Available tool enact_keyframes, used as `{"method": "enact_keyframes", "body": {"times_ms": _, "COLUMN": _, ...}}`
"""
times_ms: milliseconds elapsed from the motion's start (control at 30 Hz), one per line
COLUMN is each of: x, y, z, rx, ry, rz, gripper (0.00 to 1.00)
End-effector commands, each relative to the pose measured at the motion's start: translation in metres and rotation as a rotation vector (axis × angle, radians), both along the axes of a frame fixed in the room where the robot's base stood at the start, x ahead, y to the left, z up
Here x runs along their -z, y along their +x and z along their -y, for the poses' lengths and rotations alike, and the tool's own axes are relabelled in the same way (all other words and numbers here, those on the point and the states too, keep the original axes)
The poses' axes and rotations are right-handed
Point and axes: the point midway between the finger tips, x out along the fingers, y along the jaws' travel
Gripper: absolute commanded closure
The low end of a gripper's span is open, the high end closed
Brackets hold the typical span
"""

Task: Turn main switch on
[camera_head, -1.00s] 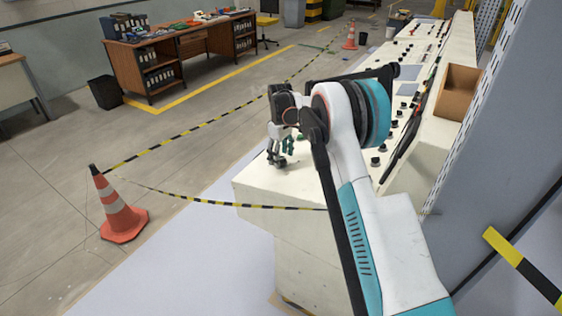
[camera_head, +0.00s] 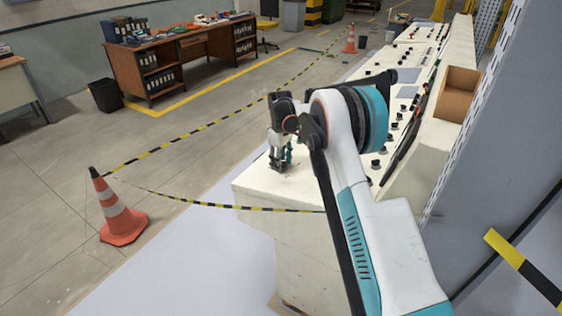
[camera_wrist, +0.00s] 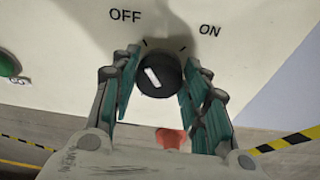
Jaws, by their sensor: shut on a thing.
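The main switch (camera_wrist: 170,82) is a round black knob with a white bar, in the wrist view. It sits on a cream panel below the printed words OFF and ON. Its white bar tilts toward the upper left, on the OFF side. My gripper (camera_wrist: 161,60) has its teal-padded fingers on the left and right of the knob and is shut on it. In the head view my gripper (camera_head: 280,163) is down at the near left end of the console (camera_head: 255,188). The knob is too small or hidden to make out there.
A green button (camera_wrist: 8,66) is at the left in the wrist view. Black-yellow tape (camera_head: 200,203) runs from an orange cone (camera_head: 122,224) to the console. A grey cabinet (camera_head: 490,190) stands close on the right. The floor at left is mostly clear.

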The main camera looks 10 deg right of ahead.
Motion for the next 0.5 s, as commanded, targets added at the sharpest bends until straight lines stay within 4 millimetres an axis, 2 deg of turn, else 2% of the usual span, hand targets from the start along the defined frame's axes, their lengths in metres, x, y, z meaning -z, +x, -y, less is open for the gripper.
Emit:
{"method": "enact_keyframes", "body": {"times_ms": 267, "x": -0.0001, "y": -0.0008, "z": -0.0013, "rx": 0.108, "ry": -0.02, "rz": 0.018, "gripper": 0.82}}
{"method": "enact_keyframes", "body": {"times_ms": 500, "x": 0.0, "y": -0.0016, "z": -0.003, "rx": 0.304, "ry": -0.051, "rz": 0.051, "gripper": 0.82}}
